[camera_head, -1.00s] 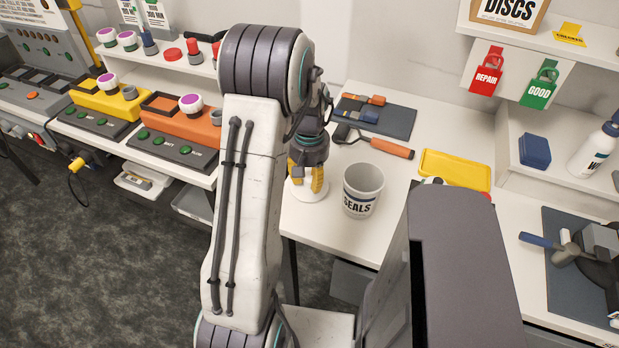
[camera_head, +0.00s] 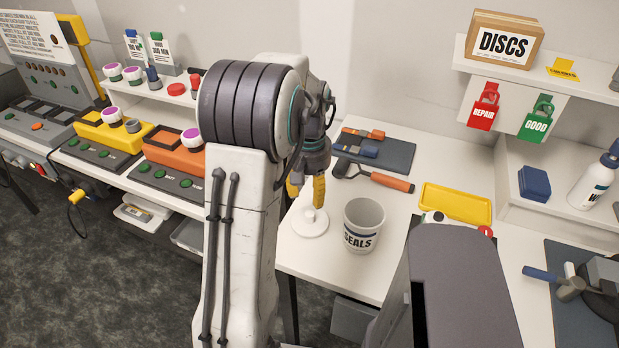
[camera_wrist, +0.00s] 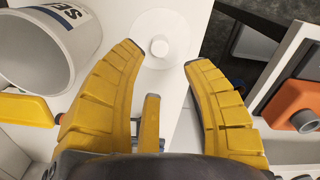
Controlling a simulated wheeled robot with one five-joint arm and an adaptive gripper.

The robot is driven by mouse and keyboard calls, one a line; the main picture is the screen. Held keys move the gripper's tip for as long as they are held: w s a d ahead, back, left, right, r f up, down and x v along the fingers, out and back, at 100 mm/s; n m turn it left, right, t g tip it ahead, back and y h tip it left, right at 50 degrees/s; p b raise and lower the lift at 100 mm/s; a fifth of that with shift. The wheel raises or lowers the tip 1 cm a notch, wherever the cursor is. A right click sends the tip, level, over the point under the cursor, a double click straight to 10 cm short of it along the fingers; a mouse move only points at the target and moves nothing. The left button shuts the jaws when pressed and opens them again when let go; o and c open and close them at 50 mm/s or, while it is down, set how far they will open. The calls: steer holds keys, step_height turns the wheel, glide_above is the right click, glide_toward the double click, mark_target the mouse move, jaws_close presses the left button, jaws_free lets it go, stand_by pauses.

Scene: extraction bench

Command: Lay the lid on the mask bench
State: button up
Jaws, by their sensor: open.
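The lid (camera_head: 307,226) is a flat white disc with an upright white knob. It lies flat on the white bench top (camera_head: 337,274), left of the white SEALS tub (camera_head: 362,228). My gripper (camera_head: 306,196) has yellow fingers and is just above the lid. In the wrist view my gripper (camera_wrist: 164,56) is open and empty, with the lid's knob (camera_wrist: 160,47) between and just beyond the fingertips. The lid's disc (camera_wrist: 178,28) looks clear of both fingers. I cannot tell from any label which surface is the mask bench.
The open SEALS tub stands close to the lid. Behind are an orange-handled tool (camera_head: 384,178) and a dark mat (camera_head: 395,150) with tools. A yellow tray (camera_head: 455,203) lies to the right. An orange device (camera_head: 170,150) stands on the left bench, across a gap.

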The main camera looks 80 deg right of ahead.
mark_target(309, 214)
steer(key=shift+r+b, duration=0.95)
steer(key=shift+r, duration=1.2)
steer(key=w+a+r+n+t+h, duration=0.15)
steer(key=w+a+n, duration=0.25)
steer(key=w+a, duration=0.55)
steer(key=w+a+r+n+g, duration=0.1)
steer(key=w+a+r+n, duration=0.15)
steer(key=w+a, duration=0.65)
steer(key=w+a+f+n+t, duration=0.1)
steer(key=a+n, duration=0.4)
steer(key=a, duration=0.5)
steer(key=w+a+f+n+t+y, duration=0.1)
steer(key=a+n, duration=0.3)
steer(key=a, duration=0.7)
steer(key=shift+w+a+f+n+t, duration=0.2)
steer(key=shift+f+n+t, duration=0.15)
steer(key=shift+f+t, duration=0.3)
steer(key=shift+d+y, duration=0.1)
steer(key=shift+y, duration=0.15)
